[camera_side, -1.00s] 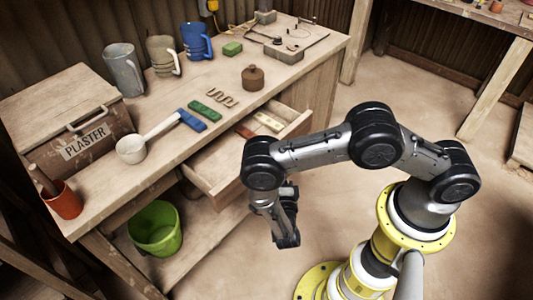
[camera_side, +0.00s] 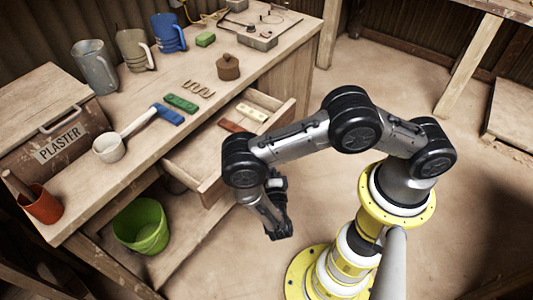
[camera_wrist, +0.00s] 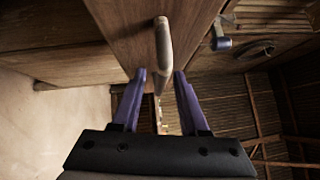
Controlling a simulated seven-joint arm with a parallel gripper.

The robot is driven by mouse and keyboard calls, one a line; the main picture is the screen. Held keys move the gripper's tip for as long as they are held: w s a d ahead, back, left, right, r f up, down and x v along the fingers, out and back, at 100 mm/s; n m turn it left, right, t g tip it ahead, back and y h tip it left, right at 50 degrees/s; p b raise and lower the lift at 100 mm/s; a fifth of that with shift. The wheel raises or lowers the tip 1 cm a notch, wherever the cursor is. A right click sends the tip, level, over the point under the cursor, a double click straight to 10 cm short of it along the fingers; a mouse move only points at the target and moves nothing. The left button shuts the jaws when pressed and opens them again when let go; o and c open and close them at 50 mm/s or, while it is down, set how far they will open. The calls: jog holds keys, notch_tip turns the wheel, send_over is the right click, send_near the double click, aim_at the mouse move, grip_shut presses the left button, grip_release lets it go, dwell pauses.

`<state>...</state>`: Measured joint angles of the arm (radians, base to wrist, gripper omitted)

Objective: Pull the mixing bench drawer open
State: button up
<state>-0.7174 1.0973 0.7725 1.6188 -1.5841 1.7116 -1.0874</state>
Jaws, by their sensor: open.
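The mixing bench drawer stands partly open below the bench top; its wooden front (camera_side: 213,188) shows left of my arm in the side view. Inside it lie a red-brown block (camera_side: 231,126) and a cream block (camera_side: 251,112). In the side view my arm covers the handle, and the fingertips cannot be made out.
The bench top (camera_side: 115,180) holds a plaster box (camera_side: 58,140), several jugs, a ladle (camera_side: 112,147), a brown pot (camera_side: 228,67) and an orange cup (camera_side: 42,205). A green bucket (camera_side: 141,226) stands below. The floor in front of the drawer is clear around my base.

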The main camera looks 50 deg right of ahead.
jog(key=v, duration=0.7)
jog(key=shift+a, duration=0.25)
jog(key=shift+s, duration=0.15)
jog(key=s+d+r+m+g+y, duration=0.2)
jog(key=d+r+m+g, duration=0.2)
jog(key=r+m+g, duration=0.55)
jog(key=s+d+r+m+g+y, duration=0.1)
jog(key=d+r+m+g, duration=0.4)
jog(key=r+m, duration=0.75)
jog(key=s+a+r+m+t+y, duration=0.2)
jog(key=s+r+m+t+y, duration=0.4)
jog(key=m, duration=1.5)
jog(key=s+r+y, duration=0.4)
jog(key=r, duration=0.1)
jog(key=shift+s+r+y, duration=0.15)
jog(key=shift+s+y, duration=0.05)
jog(key=shift+y, duration=0.2)
